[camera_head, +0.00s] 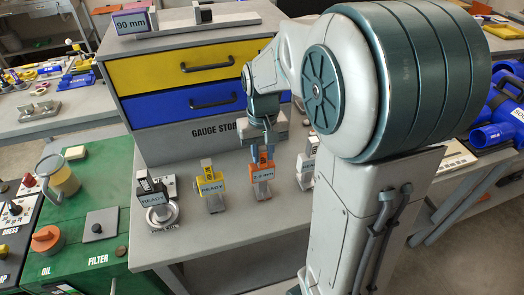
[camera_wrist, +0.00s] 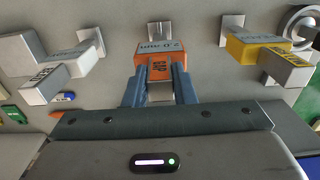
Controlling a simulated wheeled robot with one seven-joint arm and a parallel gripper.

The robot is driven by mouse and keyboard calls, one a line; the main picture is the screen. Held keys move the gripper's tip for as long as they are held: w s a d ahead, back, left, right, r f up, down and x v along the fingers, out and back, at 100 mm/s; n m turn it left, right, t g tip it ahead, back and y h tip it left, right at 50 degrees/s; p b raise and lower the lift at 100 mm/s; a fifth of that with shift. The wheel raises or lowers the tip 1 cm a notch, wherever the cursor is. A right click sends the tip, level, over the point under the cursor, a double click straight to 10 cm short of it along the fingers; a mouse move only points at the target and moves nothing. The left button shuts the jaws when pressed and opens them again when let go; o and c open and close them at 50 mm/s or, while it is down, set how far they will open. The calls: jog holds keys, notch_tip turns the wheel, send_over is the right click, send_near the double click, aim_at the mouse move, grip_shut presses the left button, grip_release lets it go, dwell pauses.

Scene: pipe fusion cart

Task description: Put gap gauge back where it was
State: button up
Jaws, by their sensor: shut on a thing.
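The gap gauge (camera_head: 262,172) is an orange block with a pale size label and a grey lower part. It is upright in the row on the grey bench, in front of the drawer cabinet. My gripper (camera_head: 262,152) points down from above and is shut on its upper part.
A grey gauge (camera_head: 305,170) is close on the right. The drawer cabinet (camera_head: 190,85) rises behind. The bench front (camera_head: 230,225) is clear.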

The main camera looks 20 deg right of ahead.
jog(key=o, duration=0.9)
jog(key=shift+f, duration=0.1)
jog(key=shift+o, duration=0.2)
notch_tip(320, 180, up, 12)
jog(key=s+f+t, duration=0.1)
jog(key=s+f, duration=0.2)
jog(key=s, duration=0.4)
jog(key=s+f+t, duration=0.2)
jog(key=s+f, duration=0.2)
jog(key=s, duration=0.3)
jog(key=shift+a+f, duration=0.15)
jog(key=shift+s, duration=0.1)
